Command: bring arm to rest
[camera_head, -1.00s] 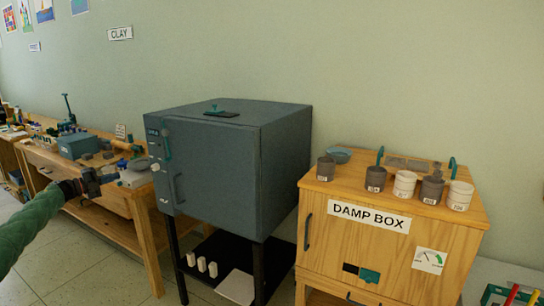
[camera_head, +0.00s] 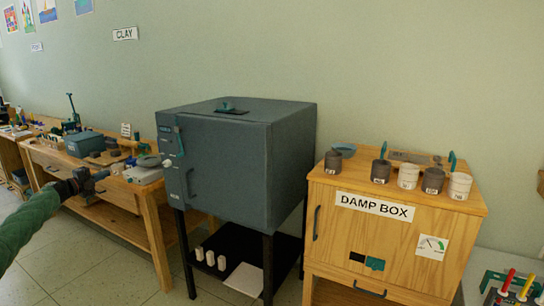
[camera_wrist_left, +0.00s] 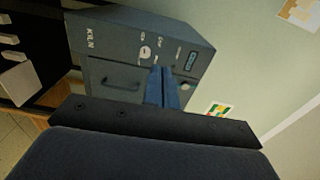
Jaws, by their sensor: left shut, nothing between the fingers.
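My left arm comes in from the left of the head view, in a green sleeve. Its gripper (camera_head: 100,177) is held out in front of the wooden clay bench (camera_head: 152,212), left of the grey kiln (camera_head: 228,165). In the left wrist view the two blue fingers (camera_wrist_left: 162,88) lie together, shut and empty, with the kiln front (camera_wrist_left: 125,62) behind them. The gripper looks apart from the kiln. My right gripper does not show in either view.
A wooden damp box (camera_head: 335,248) stands right of the kiln with several cups on top. A blue-grey box (camera_head: 84,144) and tools cover the clay bench. A rack with coloured handles (camera_head: 507,290) is at the lower right. Open floor (camera_head: 75,262) lies in front of the bench.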

